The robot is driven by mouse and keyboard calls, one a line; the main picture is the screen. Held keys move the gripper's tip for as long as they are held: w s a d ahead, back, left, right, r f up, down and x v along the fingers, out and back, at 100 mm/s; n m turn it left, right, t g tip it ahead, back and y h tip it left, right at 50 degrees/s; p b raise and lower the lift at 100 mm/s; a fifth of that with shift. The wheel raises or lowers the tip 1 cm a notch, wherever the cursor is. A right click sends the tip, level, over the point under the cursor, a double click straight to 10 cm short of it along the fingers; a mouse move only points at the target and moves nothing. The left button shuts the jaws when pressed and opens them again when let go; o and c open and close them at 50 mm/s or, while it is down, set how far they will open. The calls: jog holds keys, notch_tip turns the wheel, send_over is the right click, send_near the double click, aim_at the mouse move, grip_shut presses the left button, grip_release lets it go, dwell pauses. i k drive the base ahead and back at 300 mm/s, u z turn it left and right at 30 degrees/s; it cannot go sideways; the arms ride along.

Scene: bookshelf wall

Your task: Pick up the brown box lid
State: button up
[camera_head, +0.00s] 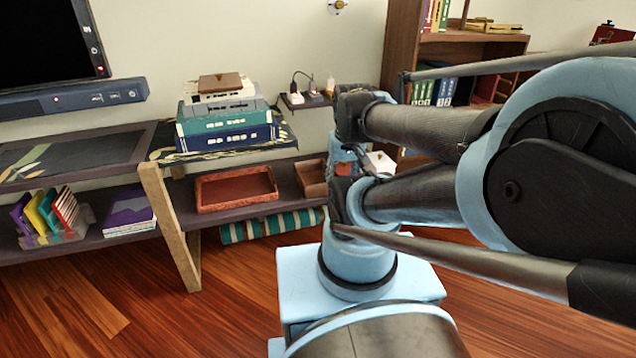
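A small flat brown piece (221,83), which looks like the brown box lid, lies on top of a stack of books and a grey box on the raised shelf unit, left of centre. Its top surface is in clear view. My folded blue and black arm fills the right half of the view, and its wrist end is to the right of the stack, apart from it. I cannot make out my gripper's fingers; they appear hidden behind my own arm.
The stack of teal and blue books (225,128) stands on a patterned cloth. Below are a reddish-brown tray (236,208) and a brown open box (312,178). A charger (297,98) sits right of the stack. A television (45,45) hangs left. Wooden floor (110,310) is clear in front.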

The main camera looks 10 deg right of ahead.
aim_at(228, 81)
jog(key=u, duration=0.15)
jog(key=i, duration=0.9)
jog(key=z, duration=0.3)
